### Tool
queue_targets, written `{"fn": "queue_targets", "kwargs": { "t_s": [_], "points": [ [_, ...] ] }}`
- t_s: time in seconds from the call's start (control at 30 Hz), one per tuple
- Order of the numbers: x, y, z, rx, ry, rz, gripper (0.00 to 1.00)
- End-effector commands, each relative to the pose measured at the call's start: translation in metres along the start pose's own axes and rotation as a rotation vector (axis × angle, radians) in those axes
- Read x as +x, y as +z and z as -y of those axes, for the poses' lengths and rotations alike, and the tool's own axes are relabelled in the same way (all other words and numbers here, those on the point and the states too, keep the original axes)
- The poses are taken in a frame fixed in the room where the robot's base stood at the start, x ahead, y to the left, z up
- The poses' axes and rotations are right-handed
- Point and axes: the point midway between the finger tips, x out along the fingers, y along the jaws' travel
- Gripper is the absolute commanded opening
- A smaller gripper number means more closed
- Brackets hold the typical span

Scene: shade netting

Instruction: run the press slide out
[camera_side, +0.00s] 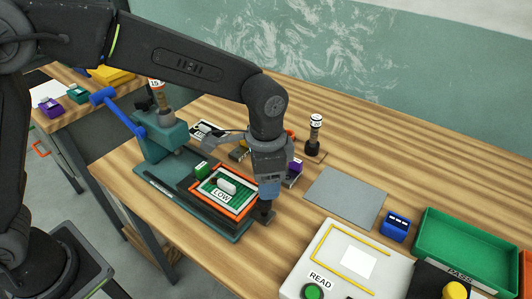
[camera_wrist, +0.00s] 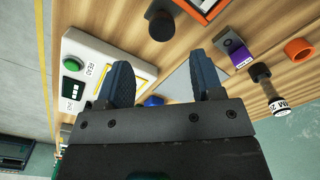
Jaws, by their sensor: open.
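The teal press (camera_side: 162,137) with a blue lever (camera_side: 118,110) stands at the left of the bench. Its slide carries an orange-rimmed nest (camera_side: 238,212) with a card marked LOW and a white piece on it. The nest lies to the right of the press head, not under it. A black knob (camera_side: 263,212) is at the slide's right end; the wrist view shows it (camera_wrist: 162,26) beyond the fingertips. My gripper (camera_side: 269,190) is open, its fingers (camera_wrist: 163,78) apart and empty, just above the knob.
Right of the slide are a grey mat (camera_side: 345,198), a READ box (camera_side: 340,262) with a green button, a blue block (camera_side: 396,227) and a green tray (camera_side: 465,250). A stamp (camera_side: 315,135) and small coloured parts stand behind my gripper.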

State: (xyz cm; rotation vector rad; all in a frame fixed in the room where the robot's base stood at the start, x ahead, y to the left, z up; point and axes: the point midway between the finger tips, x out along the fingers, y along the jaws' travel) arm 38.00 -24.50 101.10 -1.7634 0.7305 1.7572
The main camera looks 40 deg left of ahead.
Motion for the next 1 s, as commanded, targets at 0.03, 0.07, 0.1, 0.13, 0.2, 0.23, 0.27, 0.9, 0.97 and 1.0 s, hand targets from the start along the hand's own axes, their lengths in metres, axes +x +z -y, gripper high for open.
{"fn": "queue_targets", "kwargs": {
  "t_s": [0.03, 0.07, 0.1, 0.13, 0.2, 0.23, 0.27, 0.9, 0.97, 1.0],
  "points": [
    [-0.013, -0.001, 0.000, 0.000, -0.002, -0.005, 0.61],
    [-0.019, -0.001, 0.000, 0.000, -0.001, -0.005, 0.61],
    [-0.027, -0.001, 0.000, 0.000, -0.001, -0.004, 0.61],
    [-0.032, -0.001, 0.000, 0.000, -0.001, -0.004, 0.61],
    [-0.044, 0.000, 0.000, 0.000, -0.001, -0.003, 0.61],
    [-0.048, -0.001, 0.000, 0.000, 0.000, -0.003, 0.61],
    [-0.052, -0.001, 0.000, 0.000, 0.000, -0.002, 0.61],
    [-0.075, 0.010, 0.005, -0.028, -0.006, -0.018, 0.61],
    [-0.085, 0.022, 0.010, -0.063, -0.013, -0.039, 0.61],
    [-0.093, 0.033, 0.014, -0.093, -0.020, -0.058, 0.61]
  ]
}}
